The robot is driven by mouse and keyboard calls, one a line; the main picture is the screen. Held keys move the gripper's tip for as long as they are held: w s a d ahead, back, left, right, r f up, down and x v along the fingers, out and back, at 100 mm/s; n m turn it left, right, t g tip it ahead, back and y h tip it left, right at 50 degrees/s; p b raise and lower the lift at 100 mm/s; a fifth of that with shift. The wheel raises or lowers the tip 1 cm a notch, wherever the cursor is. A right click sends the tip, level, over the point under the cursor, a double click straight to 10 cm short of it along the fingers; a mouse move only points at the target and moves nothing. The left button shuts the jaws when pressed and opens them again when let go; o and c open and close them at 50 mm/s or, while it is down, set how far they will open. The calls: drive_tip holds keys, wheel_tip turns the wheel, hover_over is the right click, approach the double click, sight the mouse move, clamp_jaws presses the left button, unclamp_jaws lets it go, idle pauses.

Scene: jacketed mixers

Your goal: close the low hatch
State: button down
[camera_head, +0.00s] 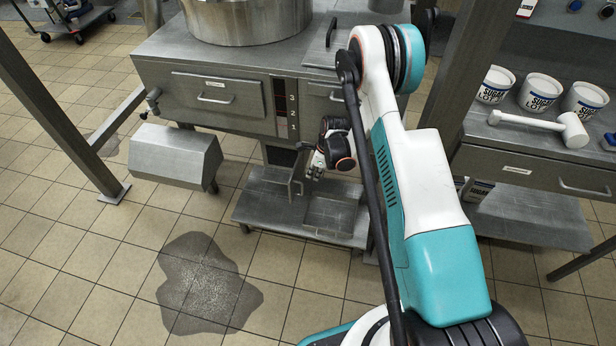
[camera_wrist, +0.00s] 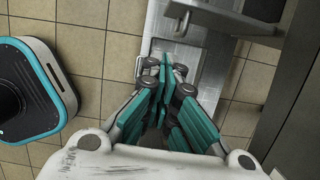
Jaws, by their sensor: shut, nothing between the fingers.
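The low hatch appears to be the thin metal flap (camera_head: 297,178) standing up at the low steel platform (camera_head: 262,205) under the mixer cabinet, seen nearly edge-on. A square recessed panel (camera_head: 330,216) lies in the platform just right of it. My gripper (camera_head: 317,168) is low in front of the cabinet, close beside the flap's upper part; I cannot tell if they touch.
The mixer cabinet (camera_head: 155,75) with drawers and a large steel bowl (camera_head: 245,20) stands behind. A boxy metal cover (camera_head: 172,153) juts out at left. A wet patch (camera_head: 205,285) lies on the tiles. A right-hand bench (camera_head: 530,150) holds white tubs and a mallet (camera_head: 545,125).

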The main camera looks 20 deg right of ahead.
drive_tip(key=w+a+f+b, duration=0.3)
drive_tip(key=a+f+b, duration=0.1)
drive_tip(key=f, duration=0.4)
drive_tip(key=shift+a, duration=0.55)
drive_tip(key=shift+w+a+f, duration=0.1)
drive_tip(key=shift+w, duration=0.05)
